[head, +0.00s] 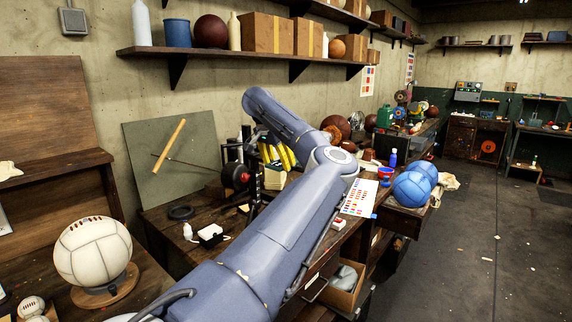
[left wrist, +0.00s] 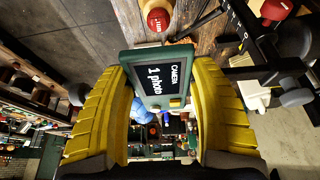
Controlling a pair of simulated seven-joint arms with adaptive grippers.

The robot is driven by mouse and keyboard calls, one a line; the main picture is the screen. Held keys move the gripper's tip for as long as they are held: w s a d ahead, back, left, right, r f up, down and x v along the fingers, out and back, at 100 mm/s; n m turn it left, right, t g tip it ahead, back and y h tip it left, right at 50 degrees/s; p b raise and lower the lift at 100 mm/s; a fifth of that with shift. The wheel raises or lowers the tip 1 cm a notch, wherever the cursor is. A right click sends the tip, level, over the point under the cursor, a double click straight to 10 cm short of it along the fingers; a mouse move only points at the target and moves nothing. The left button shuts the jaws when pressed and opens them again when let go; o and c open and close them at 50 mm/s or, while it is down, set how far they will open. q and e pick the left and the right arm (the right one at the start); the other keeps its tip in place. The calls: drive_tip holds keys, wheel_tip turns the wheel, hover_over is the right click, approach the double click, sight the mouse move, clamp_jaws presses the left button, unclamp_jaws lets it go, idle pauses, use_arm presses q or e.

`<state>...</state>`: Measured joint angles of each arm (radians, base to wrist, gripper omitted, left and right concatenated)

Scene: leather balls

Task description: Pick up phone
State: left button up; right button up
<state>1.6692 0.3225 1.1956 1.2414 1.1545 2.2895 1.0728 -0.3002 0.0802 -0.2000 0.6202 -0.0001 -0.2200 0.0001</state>
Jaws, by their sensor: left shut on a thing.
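The phone (left wrist: 160,78) is a dark green, box-like device with a dark screen reading "CAMERA 1 photo" in the left wrist view. My left gripper (left wrist: 165,88) is shut on it, with one yellow ridged finger along each side. The screen faces the wrist camera and looks tilted in the picture. In the head view my left arm bends over the workbench. The phone cannot be made out there, and yellow shapes behind the forearm are too small to tell apart from the fingers. My right gripper is not in view.
The workbench (head: 158,222) holds a black stand (head: 255,185), a colour chart (head: 359,197) and small bottles. A white ball (head: 93,250) sits on a wooden stand at the left. Blue balls (head: 411,188) lie at the bench's right end. A shelf (head: 215,52) hangs above. The floor at right is mostly clear.

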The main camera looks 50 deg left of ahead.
use_arm(q)
drive_tip(key=c, duration=0.7)
drive_tip(key=shift+r, duration=0.15)
